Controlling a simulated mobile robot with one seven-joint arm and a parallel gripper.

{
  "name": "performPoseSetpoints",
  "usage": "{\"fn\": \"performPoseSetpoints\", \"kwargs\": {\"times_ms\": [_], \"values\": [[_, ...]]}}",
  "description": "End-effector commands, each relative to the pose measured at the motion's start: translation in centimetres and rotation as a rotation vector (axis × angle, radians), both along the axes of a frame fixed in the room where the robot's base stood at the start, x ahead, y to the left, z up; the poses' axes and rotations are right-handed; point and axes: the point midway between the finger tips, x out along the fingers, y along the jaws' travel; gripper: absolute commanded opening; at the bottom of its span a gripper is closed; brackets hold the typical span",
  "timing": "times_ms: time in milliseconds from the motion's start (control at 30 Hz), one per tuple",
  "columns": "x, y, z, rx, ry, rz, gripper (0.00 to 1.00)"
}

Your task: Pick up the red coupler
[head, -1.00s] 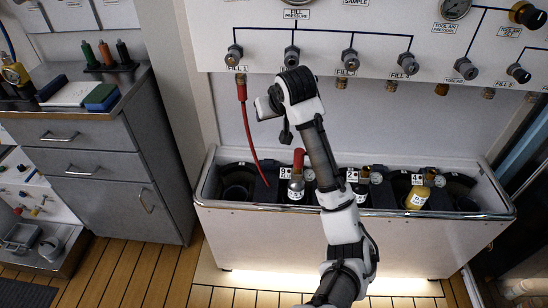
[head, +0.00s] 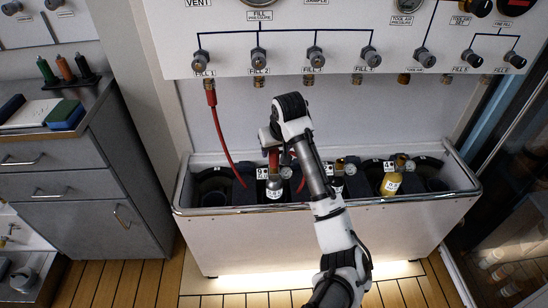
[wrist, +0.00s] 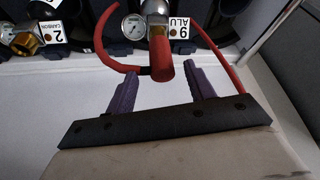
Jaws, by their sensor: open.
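The red coupler (wrist: 161,58) is a smooth red cylinder on the end of a red hose. In the wrist view it points toward me, between the two purple fingers of my gripper (wrist: 164,75) and just past their tips. The fingers are spread, with a visible gap on each side. In the head view the coupler (head: 273,158) stands above the cylinder tagged 9 (head: 274,188), partly covered by my arm. My gripper (head: 276,146) is just above and beside it; its fingers are hard to make out there.
A red hose (head: 222,135) hangs from the fill 1 outlet on the panel above. A pressure gauge (wrist: 134,26) sits close beside the coupler. A grey cabinet (head: 60,180) stands left.

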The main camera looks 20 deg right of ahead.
Motion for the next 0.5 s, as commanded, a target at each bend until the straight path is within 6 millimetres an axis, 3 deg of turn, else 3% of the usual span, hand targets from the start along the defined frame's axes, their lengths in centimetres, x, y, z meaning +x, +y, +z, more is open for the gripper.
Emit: {"fn": "performPoseSetpoints", "kwargs": {"times_ms": [300, 500], "values": [[1.4, 0.2, -4.1, 0.000, 0.002, 0.000, 0.54], [1.6, 0.2, -4.5, 0.000, 0.000, 0.001, 0.54]]}}
